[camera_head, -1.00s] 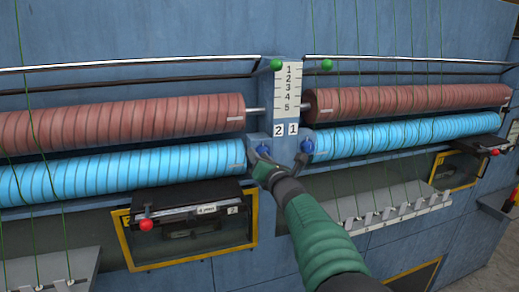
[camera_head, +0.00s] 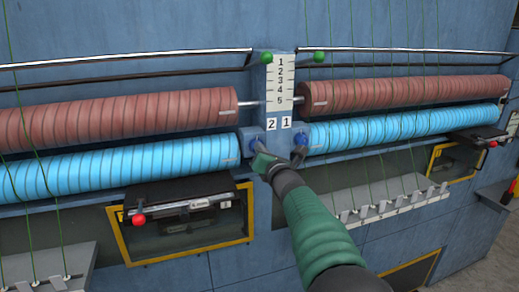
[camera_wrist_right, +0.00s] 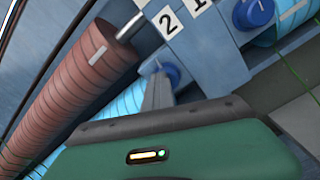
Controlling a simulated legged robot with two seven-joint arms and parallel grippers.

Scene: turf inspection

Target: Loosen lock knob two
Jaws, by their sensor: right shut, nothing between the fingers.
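Lock knob two (camera_head: 254,146) is the blue knob below the "2" label (camera_head: 271,124) on the blue centre post. In the right wrist view the knob (camera_wrist_right: 172,73) shows partly behind my fingers. My right gripper (camera_head: 258,149) is shut and empty, its tips right at knob two; I cannot tell whether they touch it. In the right wrist view the closed fingers (camera_wrist_right: 157,88) point at the knob. The other blue knob (camera_head: 302,138), below the "1" label (camera_head: 286,122), is to the right and also shows in the right wrist view (camera_wrist_right: 255,12). My left gripper is not in view.
Red rollers (camera_head: 120,116) and blue rollers (camera_head: 120,169) run out on both sides of the post, close to the knobs. A black unit with a red ball (camera_head: 138,220) sits below left. Green threads hang in front. A numbered scale (camera_head: 281,80) is above.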

